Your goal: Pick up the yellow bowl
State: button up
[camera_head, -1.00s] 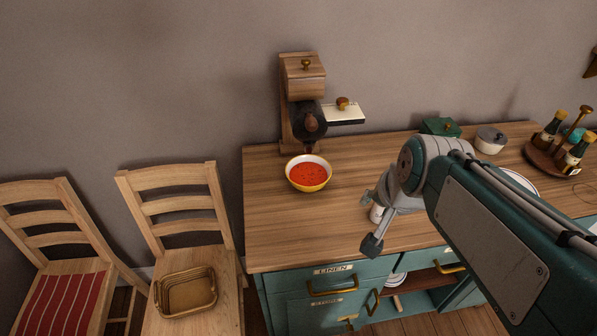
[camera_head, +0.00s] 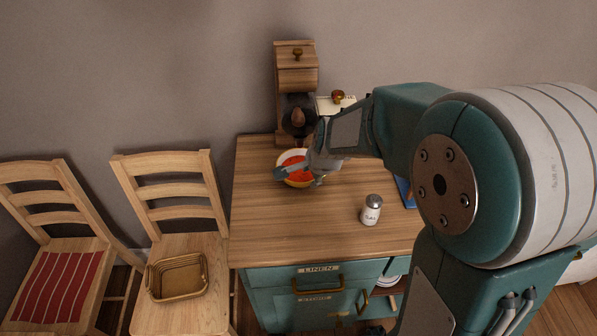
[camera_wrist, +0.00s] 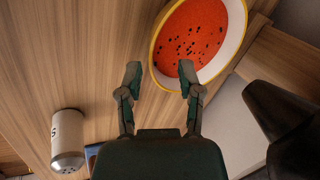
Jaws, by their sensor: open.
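The yellow bowl (camera_head: 283,159) stands upright on the wooden counter, with a white inside and red contents with dark specks. My gripper (camera_head: 298,178) is over the bowl in the head view and hides its right part. In the wrist view the bowl (camera_wrist: 154,70) is at the top, cut off by the frame edge. My gripper (camera_wrist: 160,72) is open there, its two fingers apart. The right fingertip overlaps the bowl's near rim in the picture, and the left fingertip is just outside it. I cannot tell whether either finger touches the bowl. Nothing is held.
A wooden grinder-like machine (camera_head: 295,78) stands close behind the bowl. A labelled shaker (camera_head: 371,210) stands right of it, also in the wrist view (camera_wrist: 68,140). The counter's front left (camera_head: 270,235) is clear. Two chairs stand left; one holds a basket (camera_head: 176,277).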

aim_at(307, 182)
jog(key=x, duration=0.4)
jog(key=shift+s+d+f, duration=0.1)
jog(key=shift+d+f, duration=0.05)
jog(key=shift+d, duration=0.05)
jog(key=shift+w+a+f, duration=0.15)
jog(key=shift+w+f, duration=0.15)
jog(key=shift+f, duration=0.25)
grip_shut()
